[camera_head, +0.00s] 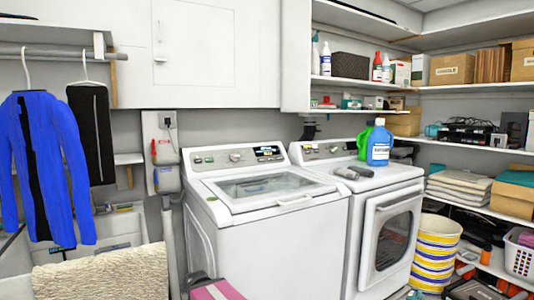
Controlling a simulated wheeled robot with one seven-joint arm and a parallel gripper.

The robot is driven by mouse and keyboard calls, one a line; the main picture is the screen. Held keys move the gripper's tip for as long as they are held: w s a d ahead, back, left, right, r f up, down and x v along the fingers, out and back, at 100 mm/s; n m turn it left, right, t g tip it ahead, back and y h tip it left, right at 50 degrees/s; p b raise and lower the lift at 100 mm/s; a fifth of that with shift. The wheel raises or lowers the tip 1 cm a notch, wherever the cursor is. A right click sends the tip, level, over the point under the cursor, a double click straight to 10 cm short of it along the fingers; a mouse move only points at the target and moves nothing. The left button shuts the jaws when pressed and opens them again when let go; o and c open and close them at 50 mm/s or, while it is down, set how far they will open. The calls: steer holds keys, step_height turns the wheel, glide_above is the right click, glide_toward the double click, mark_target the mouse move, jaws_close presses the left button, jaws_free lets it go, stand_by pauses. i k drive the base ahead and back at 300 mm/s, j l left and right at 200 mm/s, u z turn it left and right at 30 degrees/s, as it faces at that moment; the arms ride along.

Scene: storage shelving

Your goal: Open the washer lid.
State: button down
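The white washer (262,245) stands in the middle of the camera_head view. Its lid (265,187) is on top, with a dark glass window and a light handle (295,200) at its front edge. The lid lies flat and closed. A control panel (237,157) with knobs and a display runs along the back of the washer. My gripper is not in this view.
A white dryer (392,225) stands right of the washer, with a blue jug (379,146) on top. Striped buckets (435,252) stand right of it. A cream rug (100,275) and a pink box (215,290) are in front at left. Shelves (480,87) line the right wall.

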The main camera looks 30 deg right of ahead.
mark_target(316, 188)
steer(key=z, duration=1.35)
steer(key=k+j+z, duration=0.15)
steer(key=j, duration=0.15)
